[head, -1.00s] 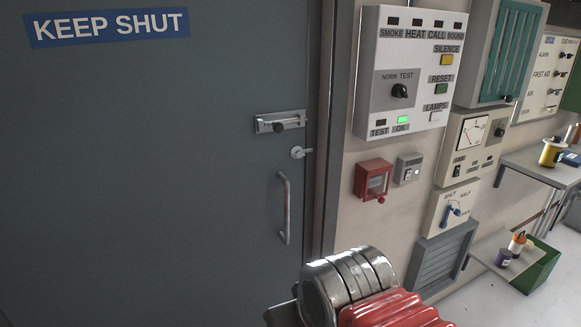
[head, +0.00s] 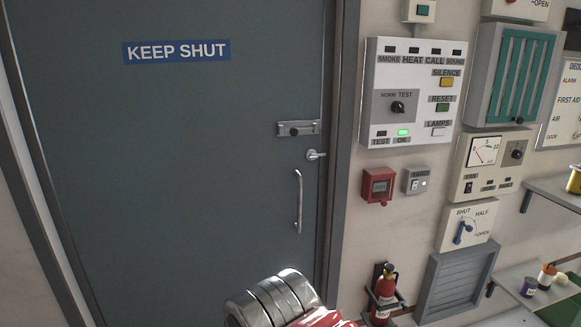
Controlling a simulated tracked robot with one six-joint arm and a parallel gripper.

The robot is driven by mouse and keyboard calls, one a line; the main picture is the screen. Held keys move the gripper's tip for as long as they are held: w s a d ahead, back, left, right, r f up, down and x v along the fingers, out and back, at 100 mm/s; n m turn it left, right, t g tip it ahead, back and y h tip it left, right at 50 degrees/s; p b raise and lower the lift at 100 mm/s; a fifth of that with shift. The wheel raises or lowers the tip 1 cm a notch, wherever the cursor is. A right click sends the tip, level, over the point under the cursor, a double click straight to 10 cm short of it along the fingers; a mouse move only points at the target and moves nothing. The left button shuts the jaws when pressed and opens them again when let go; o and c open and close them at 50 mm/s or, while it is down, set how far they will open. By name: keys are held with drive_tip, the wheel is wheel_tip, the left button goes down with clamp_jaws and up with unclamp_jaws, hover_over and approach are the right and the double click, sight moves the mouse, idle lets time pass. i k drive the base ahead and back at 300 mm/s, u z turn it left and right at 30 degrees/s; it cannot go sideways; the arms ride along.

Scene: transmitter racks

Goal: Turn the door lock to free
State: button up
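The grey door (head: 170,190) with a blue KEEP SHUT sign (head: 176,50) fills the left half of the head view and looks closed. Near its right edge is a small silver lock turn (head: 316,155) on a round plate, its short lever pointing to the right. Above it is a sliding bolt (head: 298,128) with a dark knob. Below it is a vertical pull handle (head: 298,202). Any marking for free is too small to see. My arm shows at the bottom edge, below the handle and apart from the lock in the picture. My gripper is out of view.
Right of the door frame, the wall carries an alarm panel (head: 415,92), a red call box (head: 378,185), a YARD switch (head: 418,181) and a SHUT/HALF/OPEN lever (head: 463,232). A fire extinguisher (head: 383,293) stands low by the frame. Shelves (head: 555,190) jut out at right.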

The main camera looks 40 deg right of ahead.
sight(312, 156)
drive_tip(key=u, duration=0.35)
drive_tip(key=k, duration=0.55)
drive_tip(key=u, duration=0.3)
drive_tip(key=i, duration=0.9)
drive_tip(key=z, duration=0.5)
drive_tip(key=i, duration=0.7)
drive_tip(key=z, duration=1)
drive_tip(key=i, duration=0.75)
drive_tip(key=z, duration=0.5)
